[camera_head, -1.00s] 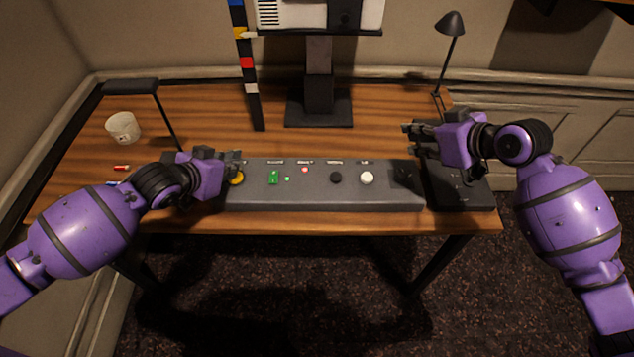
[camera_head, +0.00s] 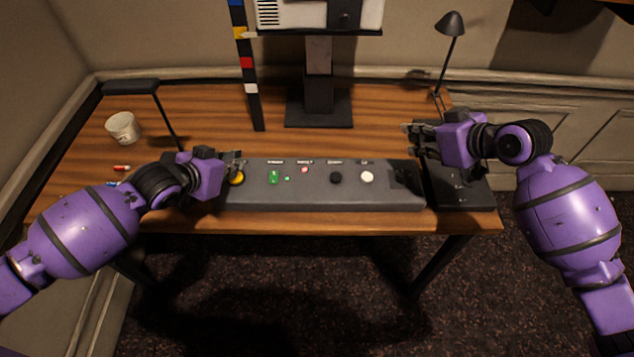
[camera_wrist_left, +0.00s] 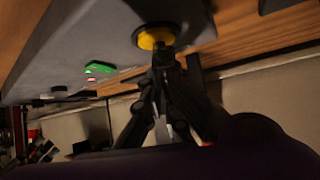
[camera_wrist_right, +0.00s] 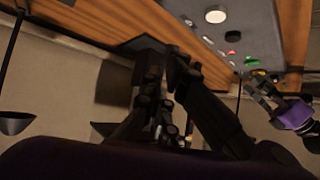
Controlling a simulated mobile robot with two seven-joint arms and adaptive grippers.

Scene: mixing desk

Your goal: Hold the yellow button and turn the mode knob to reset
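The yellow button (camera_head: 237,178) is on the left end of the grey console (camera_head: 310,200). It also shows in the left wrist view (camera_wrist_left: 157,37). My left gripper (camera_head: 236,160) is at this button, its fingers together and the tips at the button's edge; I cannot tell whether they press it. A round black knob (camera_head: 336,177), apparently the mode knob, sits right of the console's middle. It also shows in the right wrist view (camera_wrist_right: 232,36). The labels are too small to read. My right gripper (camera_head: 412,138) is open and empty above the console's right end, away from the knob.
A monitor stand (camera_head: 318,105) and a lamp (camera_head: 451,25) stand behind. A white cup (camera_head: 122,127) is at the left.

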